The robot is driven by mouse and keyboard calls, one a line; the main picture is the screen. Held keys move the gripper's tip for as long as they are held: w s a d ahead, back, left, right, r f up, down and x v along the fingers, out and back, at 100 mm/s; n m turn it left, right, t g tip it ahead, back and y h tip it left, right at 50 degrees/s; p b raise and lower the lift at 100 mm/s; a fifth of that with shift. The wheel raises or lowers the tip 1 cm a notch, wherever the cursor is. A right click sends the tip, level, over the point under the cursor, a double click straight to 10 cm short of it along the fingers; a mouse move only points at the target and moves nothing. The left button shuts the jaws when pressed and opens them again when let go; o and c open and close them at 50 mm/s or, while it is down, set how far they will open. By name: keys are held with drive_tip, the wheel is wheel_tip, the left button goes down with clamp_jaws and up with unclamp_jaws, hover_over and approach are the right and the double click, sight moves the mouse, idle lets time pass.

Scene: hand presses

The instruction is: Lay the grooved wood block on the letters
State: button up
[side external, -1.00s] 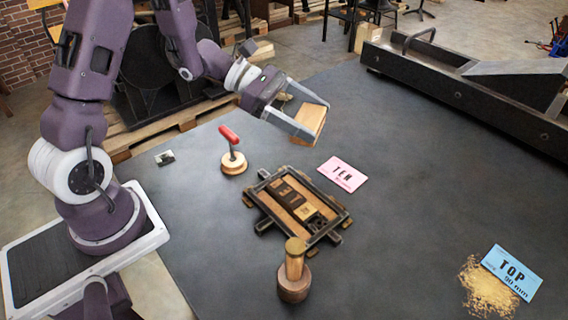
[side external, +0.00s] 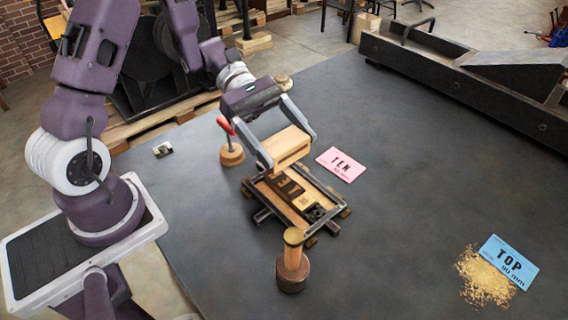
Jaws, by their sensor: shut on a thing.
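My gripper (side external: 290,150) is shut on a pale wood block (side external: 288,143). The block is held roughly level, above the far end of the letter frame; I cannot make out its groove. The letters (side external: 292,188) are dark and wooden pieces lying in the frame (side external: 325,196) on the dark table, between pale wood strips. The block and fingers hide part of the frame's far end. A gap between block and letters seems to remain, but its height is hard to tell.
A red-handled tool (side external: 230,150) on a round wood base stands just left of my gripper. A wood-handled round tool (side external: 293,262) stands at the frame's near end. A pink TEN card (side external: 341,164) lies right of the frame.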

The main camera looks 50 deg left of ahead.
sight(284, 159)
wheel_tip(284, 159, down, 5)
drive_tip(key=shift+r, duration=0.15)
drive_tip(key=shift+f, duration=0.6)
drive_tip(key=o, duration=1.4)
drive_tip(key=shift+r, duration=0.1)
